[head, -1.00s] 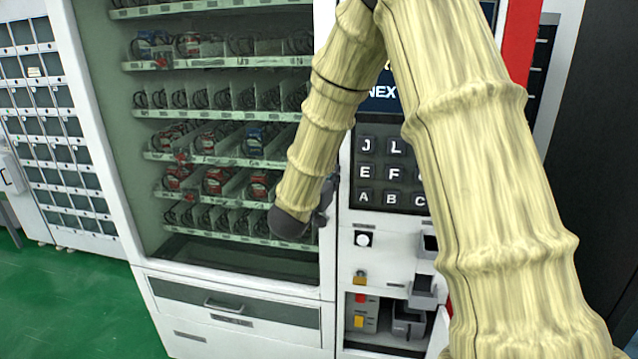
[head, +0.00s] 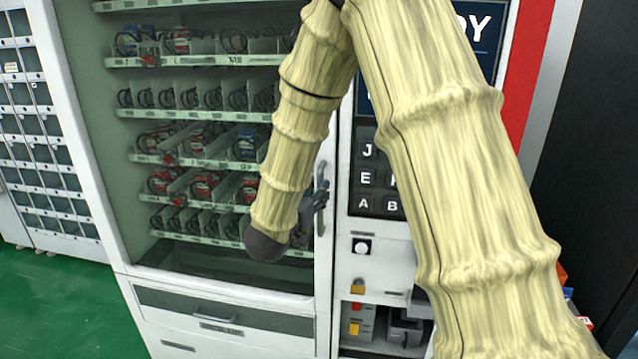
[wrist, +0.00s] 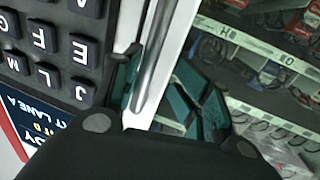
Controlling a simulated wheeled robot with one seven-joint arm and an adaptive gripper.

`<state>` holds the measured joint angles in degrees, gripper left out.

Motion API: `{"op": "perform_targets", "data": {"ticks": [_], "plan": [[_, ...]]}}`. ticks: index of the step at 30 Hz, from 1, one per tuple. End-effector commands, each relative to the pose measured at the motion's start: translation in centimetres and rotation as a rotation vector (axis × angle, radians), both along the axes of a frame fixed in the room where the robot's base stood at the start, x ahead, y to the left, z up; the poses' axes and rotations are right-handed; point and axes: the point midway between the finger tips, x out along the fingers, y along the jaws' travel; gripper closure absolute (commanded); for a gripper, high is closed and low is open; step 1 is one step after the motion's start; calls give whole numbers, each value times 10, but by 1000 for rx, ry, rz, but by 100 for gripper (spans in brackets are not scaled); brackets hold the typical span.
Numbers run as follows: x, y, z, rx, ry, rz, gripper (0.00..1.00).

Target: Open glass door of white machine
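The white machine (head: 165,328) has a large glass door (head: 170,255) with a white frame, and the door looks closed. Its upright bar handle (head: 321,190) is on the frame's right side. My gripper (head: 308,212) is at the handle, partly hidden behind my arm in the head view. In the wrist view my gripper (wrist: 160,78) is open, with teal-padded fingers on either side of the metal handle (wrist: 154,65). The handle lies nearer the left finger, and a gap shows to the right finger. Whether the left finger touches the handle is unclear.
A keypad panel (head: 376,180) with letter buttons is right of the handle, partly behind my arm. Several shelves of boxed goods (head: 205,185) are behind the glass. A locker-like cabinet (head: 50,140) stands at left. Green floor (head: 50,310) is clear at front left.

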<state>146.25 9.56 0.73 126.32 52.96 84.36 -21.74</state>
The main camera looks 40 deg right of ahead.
Motion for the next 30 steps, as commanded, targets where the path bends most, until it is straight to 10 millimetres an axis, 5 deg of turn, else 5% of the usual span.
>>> {"op": "perform_targets", "data": {"ticks": [30], "plan": [[-20,42,-2,-1,7,-2,65]]}}
